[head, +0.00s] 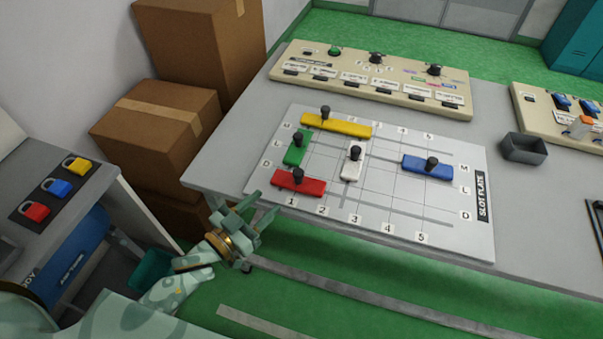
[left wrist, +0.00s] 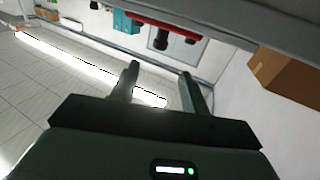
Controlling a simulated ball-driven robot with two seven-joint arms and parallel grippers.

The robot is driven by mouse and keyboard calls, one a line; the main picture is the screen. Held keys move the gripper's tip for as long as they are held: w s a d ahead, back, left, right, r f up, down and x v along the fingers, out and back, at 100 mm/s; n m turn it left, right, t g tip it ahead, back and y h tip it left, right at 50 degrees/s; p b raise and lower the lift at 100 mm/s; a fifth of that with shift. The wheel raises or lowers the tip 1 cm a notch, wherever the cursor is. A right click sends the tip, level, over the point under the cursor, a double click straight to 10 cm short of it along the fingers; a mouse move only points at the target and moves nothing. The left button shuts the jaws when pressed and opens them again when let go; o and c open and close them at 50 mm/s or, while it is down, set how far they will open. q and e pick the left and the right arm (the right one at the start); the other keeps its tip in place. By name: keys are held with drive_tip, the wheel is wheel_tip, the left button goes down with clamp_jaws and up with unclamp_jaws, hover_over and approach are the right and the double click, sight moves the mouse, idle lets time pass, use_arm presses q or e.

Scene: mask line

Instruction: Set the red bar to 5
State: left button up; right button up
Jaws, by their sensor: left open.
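The red bar (head: 290,184) with a black knob lies at the near left corner of the slot plate (head: 455,235), by the left D mark. Its knob stands nearest the number 1, and its right end reaches toward 2. The near-edge number 5 is at the plate's right. My left gripper (head: 265,208) is open and empty, just off the table's near edge, below and left of the red bar, apart from it. The left wrist view shows the open fingers (left wrist: 159,72) and a red piece with a dark knob, seemingly the red bar (left wrist: 150,20). My right gripper is not in view.
On the plate are a green bar (head: 296,152), a yellow bar (head: 345,128), a white bar (head: 350,170) and a blue bar (head: 425,168), each with a black knob. A beige control panel (head: 330,85) stands behind, a dark tray (head: 523,148) to the right. Cardboard boxes (head: 160,120) stand left.

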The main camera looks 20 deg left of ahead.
sight(294, 177)
use_arm(q)
drive_tip(key=b+x, duration=0.2)
drive_tip(key=x, duration=0.9)
drive_tip(key=shift+w+d+f, duration=0.1)
drive_tip(key=shift+w+f, duration=0.05)
drive_tip(key=shift+w, duration=0.15)
drive_tip(key=shift+w+d, duration=0.25)
drive_tip(key=shift+w, duration=0.3)
clamp_jaws()
